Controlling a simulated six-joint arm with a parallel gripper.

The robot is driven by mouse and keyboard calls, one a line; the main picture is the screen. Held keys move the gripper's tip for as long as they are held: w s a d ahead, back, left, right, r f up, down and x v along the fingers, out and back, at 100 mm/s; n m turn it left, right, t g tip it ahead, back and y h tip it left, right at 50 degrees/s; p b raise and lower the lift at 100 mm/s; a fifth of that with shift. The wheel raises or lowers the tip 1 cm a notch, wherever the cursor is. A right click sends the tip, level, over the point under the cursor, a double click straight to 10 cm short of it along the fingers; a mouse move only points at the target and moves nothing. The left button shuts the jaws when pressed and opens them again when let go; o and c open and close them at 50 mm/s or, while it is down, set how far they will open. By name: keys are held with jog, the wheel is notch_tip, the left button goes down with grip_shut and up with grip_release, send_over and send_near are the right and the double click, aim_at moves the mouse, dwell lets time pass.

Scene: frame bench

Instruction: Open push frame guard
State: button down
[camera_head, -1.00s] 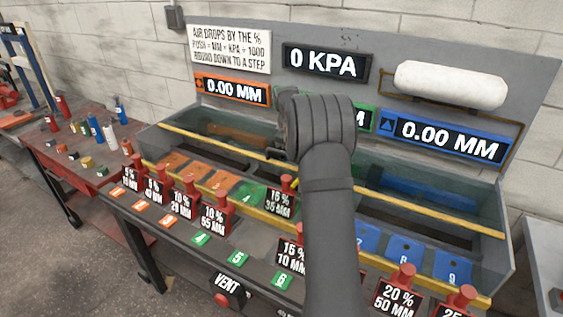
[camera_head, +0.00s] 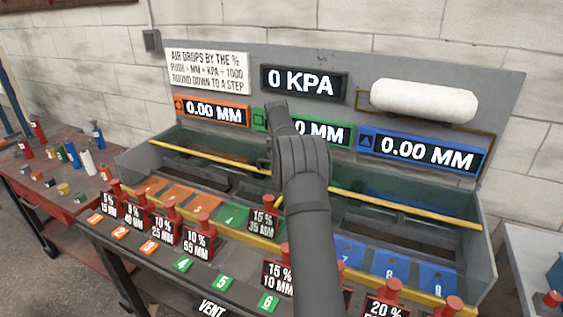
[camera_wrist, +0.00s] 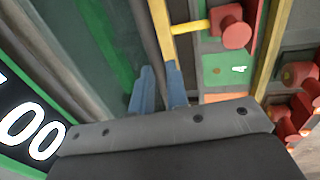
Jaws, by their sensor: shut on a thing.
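The push frame (camera_head: 480,262) is a long grey trough with clear greenish panels. A yellow rail (camera_head: 400,204) runs along its length behind the numbered tiles, and looks like the edge of the guard. A second yellow rail (camera_head: 270,245) runs along the front. My arm crosses the middle of the bench, and my gripper's jaws are hidden there. In the wrist view my gripper (camera_wrist: 160,90) has its blue-grey fingers close together at the end of the yellow rail part (camera_wrist: 161,32) that shows. It appears shut on that rail; the exact contact is hard to see.
Red-capped weights (camera_head: 198,236) with percent labels stand along the front. The gauge (camera_head: 302,83) reads 0 KPA. A white tank (camera_head: 425,101) hangs at upper right. A red side table (camera_head: 60,215) with small cylinders stands left. My arm partly covers the green display (camera_head: 325,131).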

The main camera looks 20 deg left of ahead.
jog(key=c, duration=1.4)
grip_release()
jog(key=s+r, duration=0.3)
jog(key=r, duration=1.4)
jog(key=shift+s, duration=0.2)
jog(key=w+f, duration=0.1)
jog(key=f, duration=0.4)
jog(key=w+f, duration=0.1)
jog(key=f, duration=0.5)
jog(key=w+f, duration=0.1)
jog(key=f, duration=0.5)
jog(key=shift+w, duration=0.15)
jog(key=s+r, duration=0.3)
jog(key=r, duration=1.4)
jog(key=shift+s, duration=0.15)
